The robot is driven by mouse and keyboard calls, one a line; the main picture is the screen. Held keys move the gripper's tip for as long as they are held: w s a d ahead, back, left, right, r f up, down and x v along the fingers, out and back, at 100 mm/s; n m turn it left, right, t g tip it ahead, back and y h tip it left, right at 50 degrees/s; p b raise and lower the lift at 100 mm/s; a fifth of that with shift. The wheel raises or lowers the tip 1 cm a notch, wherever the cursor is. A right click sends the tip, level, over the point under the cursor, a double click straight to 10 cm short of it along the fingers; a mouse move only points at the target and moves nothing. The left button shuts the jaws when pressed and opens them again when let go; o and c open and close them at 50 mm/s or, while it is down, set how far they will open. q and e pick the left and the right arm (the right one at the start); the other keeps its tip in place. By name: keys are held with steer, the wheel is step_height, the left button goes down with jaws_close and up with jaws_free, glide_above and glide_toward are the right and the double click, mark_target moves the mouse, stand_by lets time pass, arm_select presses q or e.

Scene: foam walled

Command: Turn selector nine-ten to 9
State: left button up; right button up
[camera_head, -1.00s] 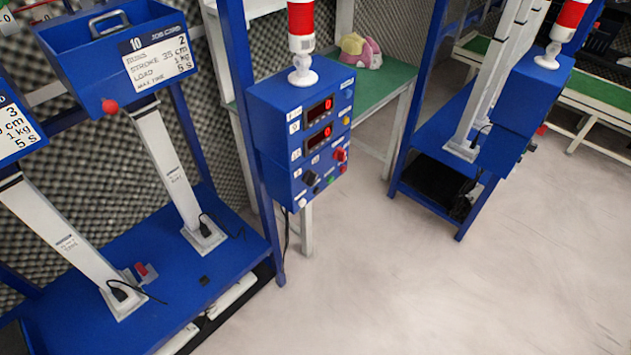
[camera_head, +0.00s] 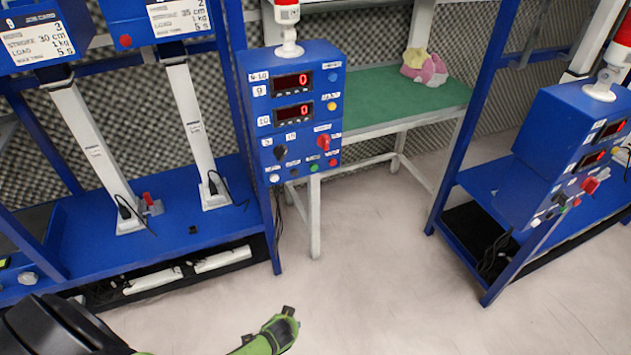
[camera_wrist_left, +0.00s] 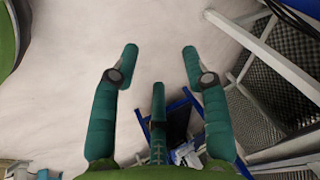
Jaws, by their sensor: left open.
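In the head view, a blue control box (camera_head: 292,110) labelled 9-10 hangs on the rack post, with two red displays showing 0. Its lower panel carries a black selector knob (camera_head: 280,151) at left, between small labels, and a red switch (camera_head: 323,142) at right. The knob's exact pointing is too small to tell. My left gripper shows at the bottom of the head view (camera_head: 283,328), low over the floor and well apart from the box. My right gripper is not visible.
A blue rack (camera_head: 170,190) with white columns stands at left. A green-topped table (camera_head: 400,100) with a pink and yellow soft object (camera_head: 425,68) is behind the box. Another blue control box (camera_head: 575,150) stands at right. The floor (camera_head: 370,280) between is clear.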

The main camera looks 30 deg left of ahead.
arm_select(q)
steer(key=w+a+r+t+y+b, duration=0.1)
steer(key=w+a+r+b, duration=0.15)
steer(key=w, duration=0.45)
steer(key=w+a+r+t+y+b, duration=0.1)
steer(key=w+r+t+b, duration=0.15)
steer(key=w, duration=0.45)
steer(key=n+t+y+b, duration=0.4)
steer(key=n+y+b, duration=0.45)
steer(key=b, duration=0.55)
glide_toward(282, 154)
step_height(282, 154, down, 2)
steer(key=w, duration=0.2)
steer(key=x, duration=0.8)
steer(key=shift+s+a+r+m+y, duration=0.25)
steer(key=shift+a+r+m+y, duration=0.05)
steer(key=shift+r+m+y, duration=0.05)
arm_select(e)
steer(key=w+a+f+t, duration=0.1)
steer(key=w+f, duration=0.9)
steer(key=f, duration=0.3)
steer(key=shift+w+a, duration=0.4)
arm_select(q)
steer(key=shift+c, duration=0.4)
jaws_close()
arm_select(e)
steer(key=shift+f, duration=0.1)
